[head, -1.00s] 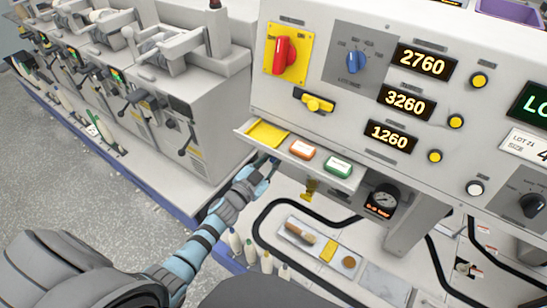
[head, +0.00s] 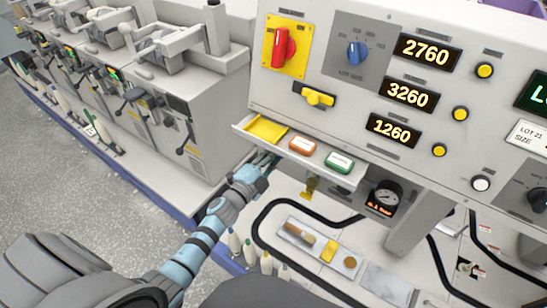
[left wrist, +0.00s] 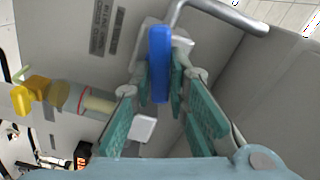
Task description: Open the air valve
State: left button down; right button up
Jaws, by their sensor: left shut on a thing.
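The air valve's blue lever (left wrist: 159,45) stands upright in the left wrist view, in front of a pale fitting beside a grey bent pipe (left wrist: 222,14). My left gripper (left wrist: 160,82) is shut on this lever, its green pads on either side. In the head view, my left gripper (head: 264,163) reaches under the front edge of the button shelf, and the lever is hidden there. A round pressure gauge (head: 387,198) with a small orange readout, seemingly 0.1 bar, is right of it. My right gripper is not in view.
A yellow-ended fitting (left wrist: 38,92) with a clear bowl is left of the lever; its yellow part (head: 309,188) hangs below the shelf (head: 318,172). Orange and green buttons sit on the shelf. A red rotary switch (head: 284,46) is above. A tray (head: 303,246) lies below.

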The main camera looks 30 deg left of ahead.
pick_arm(q)
jog(key=shift+f+m+b, duration=0.15)
jog(key=shift+m+b, duration=0.3)
jog(key=shift+m, duration=1.55)
jog(key=c, duration=1.6)
grip_release()
jog(key=shift+o, duration=0.2)
jog(key=s+a, duration=0.1)
jog(key=s, duration=1.1)
jog(key=shift+a, duration=0.3)
